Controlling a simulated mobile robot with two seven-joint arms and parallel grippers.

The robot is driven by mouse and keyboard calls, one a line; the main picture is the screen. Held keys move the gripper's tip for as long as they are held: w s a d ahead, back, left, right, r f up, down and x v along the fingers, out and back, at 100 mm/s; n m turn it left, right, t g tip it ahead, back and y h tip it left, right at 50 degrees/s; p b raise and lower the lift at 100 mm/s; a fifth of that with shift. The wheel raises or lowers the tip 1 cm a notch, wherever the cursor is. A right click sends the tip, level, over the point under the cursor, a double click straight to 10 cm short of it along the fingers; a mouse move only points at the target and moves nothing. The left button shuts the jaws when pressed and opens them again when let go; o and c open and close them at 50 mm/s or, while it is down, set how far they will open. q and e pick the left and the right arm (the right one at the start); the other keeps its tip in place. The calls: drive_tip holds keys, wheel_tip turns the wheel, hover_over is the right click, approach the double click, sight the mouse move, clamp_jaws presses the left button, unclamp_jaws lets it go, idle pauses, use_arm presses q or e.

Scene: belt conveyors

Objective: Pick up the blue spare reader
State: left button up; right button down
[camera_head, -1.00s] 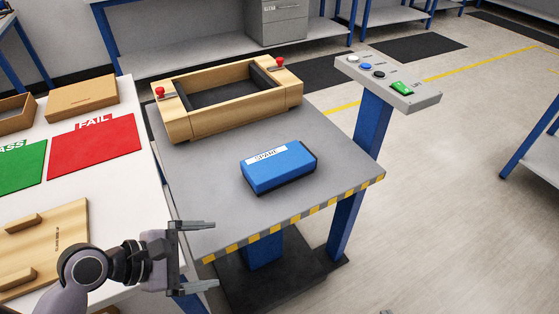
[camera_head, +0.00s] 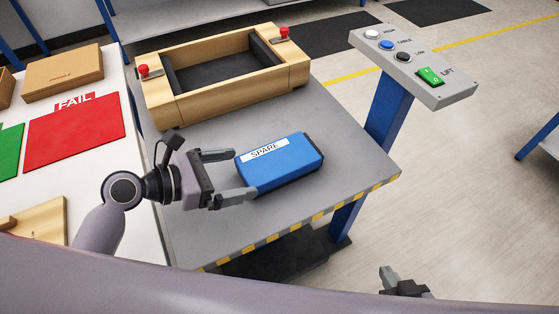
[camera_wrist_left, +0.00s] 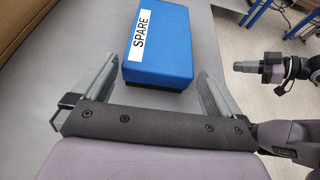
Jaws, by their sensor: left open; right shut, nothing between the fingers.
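The blue spare reader (camera_head: 284,163) is a blue box with a white label reading SPARE. It lies flat on the grey lift table (camera_head: 225,232). My left gripper (camera_head: 238,174) is open at the reader's left end, its fingertips beside that end. In the left wrist view the reader (camera_wrist_left: 172,49) lies ahead, between the lines of the two open fingers (camera_wrist_left: 152,78), with nothing gripped. My right gripper (camera_head: 390,278) shows at the bottom right, shut and empty, away from the table; it also shows in the left wrist view (camera_wrist_left: 248,67).
A wooden fixture (camera_head: 225,72) with red knobs stands at the back of the lift table. A control post (camera_head: 415,66) with buttons rises at the table's right. A white table (camera_head: 90,185) with a red FAIL mat (camera_head: 72,131) is at left.

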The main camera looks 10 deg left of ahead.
sight(270, 168)
use_arm(q)
drive_tip(key=shift+x, duration=1.1)
drive_tip(key=c, duration=1)
drive_tip(key=shift+c, duration=0.2)
drive_tip(key=shift+r, duration=0.1)
